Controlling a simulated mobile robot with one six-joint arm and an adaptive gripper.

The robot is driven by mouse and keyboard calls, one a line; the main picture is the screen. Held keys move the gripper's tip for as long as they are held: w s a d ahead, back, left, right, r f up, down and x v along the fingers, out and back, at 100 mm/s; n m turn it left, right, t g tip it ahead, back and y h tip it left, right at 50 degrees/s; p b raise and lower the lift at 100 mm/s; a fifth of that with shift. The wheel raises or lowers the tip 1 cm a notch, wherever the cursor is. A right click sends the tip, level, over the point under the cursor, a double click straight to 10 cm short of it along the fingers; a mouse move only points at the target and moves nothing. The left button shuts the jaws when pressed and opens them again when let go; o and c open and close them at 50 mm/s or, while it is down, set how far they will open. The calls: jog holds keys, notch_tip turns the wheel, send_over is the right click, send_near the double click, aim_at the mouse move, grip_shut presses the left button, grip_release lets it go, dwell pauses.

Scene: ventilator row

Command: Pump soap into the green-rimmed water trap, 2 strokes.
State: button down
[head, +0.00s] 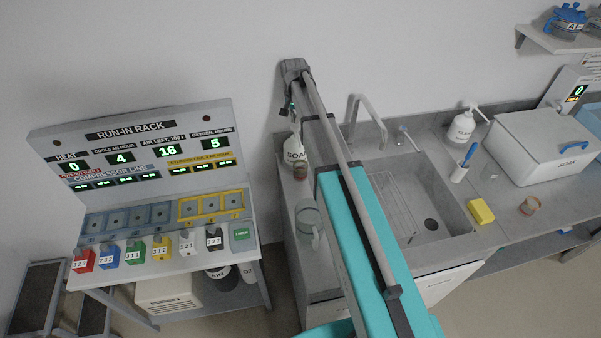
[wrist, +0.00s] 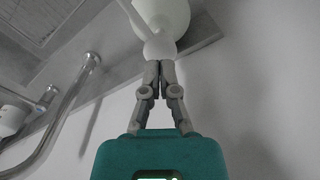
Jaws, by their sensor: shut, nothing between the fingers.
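A white soap pump bottle (head: 294,151) stands at the left end of the counter, partly hidden by my arm. Its white pump head also shows in the wrist view (wrist: 160,46). My gripper (head: 291,108) is shut and empty, pointing down with its fingertips at the pump head; I cannot tell whether they touch it. A small cup-like trap (head: 301,172) stands close in front of the bottle; its rim colour is unclear. Another small trap (head: 530,205), with an orange-looking rim, stands at the right of the counter. I cannot make out which rim is green.
A clear greenish jug (head: 308,220) stands nearer on the counter beside my arm. The sink (head: 425,190) and tap (head: 366,115) lie right of my arm. Further right are a second pump bottle (head: 462,126), a yellow sponge (head: 481,211) and a white lidded box (head: 540,145).

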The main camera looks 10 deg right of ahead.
aim_at(295, 126)
jog(key=shift+f+b, duration=1.65)
jog(key=shift+f, duration=0.05)
jog(key=shift+r, duration=0.25)
jog(key=shift+r+p, duration=1.9)
jog(key=shift+p, duration=0.25)
jog(key=shift+f+b, duration=2.2)
jog(key=shift+r, duration=0.2)
jog(key=shift+r+p, duration=2)
jog(key=shift+p, duration=0.2)
jog(key=shift+r+p, duration=3)
